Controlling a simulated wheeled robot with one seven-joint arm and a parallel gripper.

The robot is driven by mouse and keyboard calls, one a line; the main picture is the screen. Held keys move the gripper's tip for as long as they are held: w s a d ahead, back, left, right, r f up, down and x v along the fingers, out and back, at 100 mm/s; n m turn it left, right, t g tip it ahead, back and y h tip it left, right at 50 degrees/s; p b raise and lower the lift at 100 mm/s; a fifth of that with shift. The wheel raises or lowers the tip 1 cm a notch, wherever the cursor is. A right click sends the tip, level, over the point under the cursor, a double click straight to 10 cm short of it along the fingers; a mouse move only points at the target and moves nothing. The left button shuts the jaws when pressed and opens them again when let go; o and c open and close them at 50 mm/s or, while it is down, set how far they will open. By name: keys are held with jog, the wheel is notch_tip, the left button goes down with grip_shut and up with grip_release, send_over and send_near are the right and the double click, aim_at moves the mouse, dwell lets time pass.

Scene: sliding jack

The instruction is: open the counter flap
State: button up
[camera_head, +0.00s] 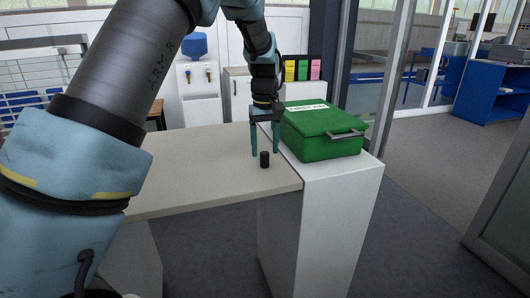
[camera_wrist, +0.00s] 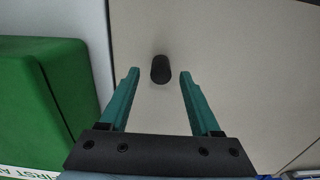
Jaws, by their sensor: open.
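The counter flap (camera_head: 205,172) is a beige panel lying level, its right end beside a white cabinet. A small black upright knob (camera_head: 264,160) stands on the flap near that end. My gripper (camera_head: 264,153) points down over the flap close to the knob, with its teal fingers apart and empty. In the wrist view the knob (camera_wrist: 161,69) shows just beyond the fingertips, in line with the gap between them. I cannot tell whether the fingertips are level with the knob.
A green first aid box (camera_head: 322,132) with a grey handle sits on the white cabinet (camera_head: 330,190), right of my gripper. The box (camera_wrist: 50,100) is close on the left in the wrist view. Open floor (camera_head: 425,235) lies right of the cabinet.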

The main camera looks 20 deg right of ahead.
aim_at(264, 153)
jog(key=shift+a+f, duration=0.1)
jog(key=shift+f, duration=1.4)
grip_shut()
dwell(0.4)
